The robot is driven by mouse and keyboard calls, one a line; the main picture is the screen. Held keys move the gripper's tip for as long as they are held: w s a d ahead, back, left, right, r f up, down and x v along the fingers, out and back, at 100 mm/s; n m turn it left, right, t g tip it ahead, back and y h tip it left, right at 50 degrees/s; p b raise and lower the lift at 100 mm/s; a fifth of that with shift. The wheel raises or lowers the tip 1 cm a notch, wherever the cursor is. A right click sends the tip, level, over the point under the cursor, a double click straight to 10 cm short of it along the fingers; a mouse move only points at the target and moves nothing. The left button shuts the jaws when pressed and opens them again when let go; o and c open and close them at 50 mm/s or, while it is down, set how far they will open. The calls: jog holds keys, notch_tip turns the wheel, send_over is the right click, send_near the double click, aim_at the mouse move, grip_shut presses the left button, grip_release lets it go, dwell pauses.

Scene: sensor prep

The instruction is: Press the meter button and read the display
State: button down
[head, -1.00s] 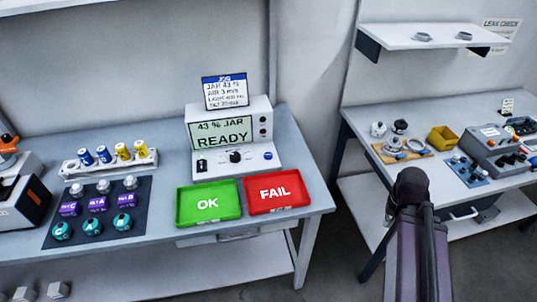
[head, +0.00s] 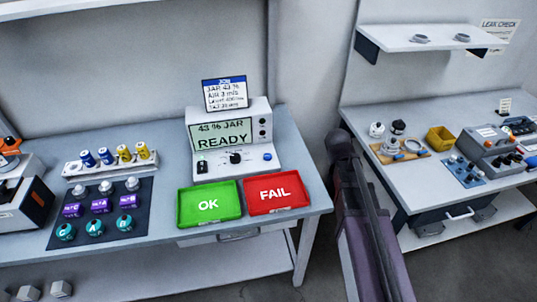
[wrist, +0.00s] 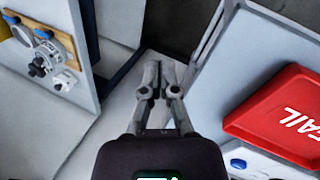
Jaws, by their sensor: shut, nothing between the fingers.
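The meter (head: 283,133) stands at the back of the left bench. Its display (head: 222,134) reads "43 % JAR" and "READY". A round blue button (head: 267,156) sits at the right of its front panel, beside a black knob (head: 235,157). In the wrist view the blue button (wrist: 238,163) shows at the lower right. My gripper (wrist: 158,72) is shut and empty, pointing away over the gap between the two benches, apart from the button. In the head view my arm shows right of the left bench, and I cannot make out the gripper there.
A green OK tray (head: 190,212) and a red FAIL tray (head: 290,194) lie in front of the meter. A card (head: 225,93) stands above it. A dark mat (head: 98,185) with jars and sensors is left. A second bench (head: 415,185) with parts stands right.

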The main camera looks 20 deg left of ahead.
jog(key=w+a+r+n+t+p, duration=0.1)
jog(key=w+a+r+n+t, duration=0.2)
jog(key=a, duration=0.5)
jog(key=w+a+r+n+p, duration=0.15)
jog(key=a+n, duration=0.25)
jog(key=a, duration=0.4)
notch_tip(320, 180, up, 3)
jog(key=n+t, duration=0.3)
jog(key=n, duration=0.3)
send_over(266, 156)
jog(key=shift+d+f, duration=0.1)
jog(key=shift+f, duration=0.15)
notch_tip(266, 156, down, 8)
jog(key=b, duration=0.8)
jog(key=shift+f+b, duration=0.25)
jog(key=shift+b, duration=0.1)
jog(key=shift+f, duration=0.15)
jog(key=shift+f+b, duration=0.3)
jog(key=shift+b, duration=0.15)
